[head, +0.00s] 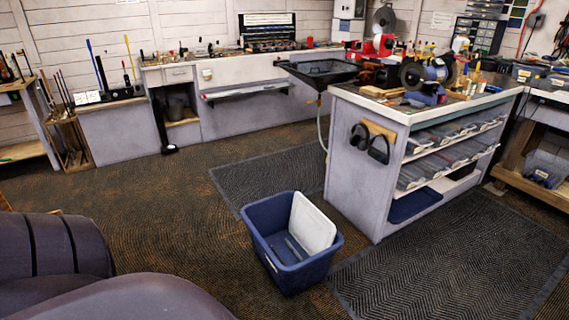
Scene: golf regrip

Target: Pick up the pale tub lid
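The pale tub lid (312,226) is a white, flat, rounded rectangle. It stands tilted inside an open blue tub (296,277), against the tub's right side, with its upper part above the rim. Its lower edge is down in the tub. The tub sits on the floor in the middle foreground. A thin dark item (293,248) lies inside the tub, left of the lid; I cannot tell what it is. Neither of my grippers shows in the head view.
A grey workbench island (350,185) with a bench grinder (428,75) stands behind and right of the tub. Black ribbed mats (450,262) lie on the brown carpet. Dark padded seat-like shapes (60,255) fill the lower left. Floor left of the tub is clear.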

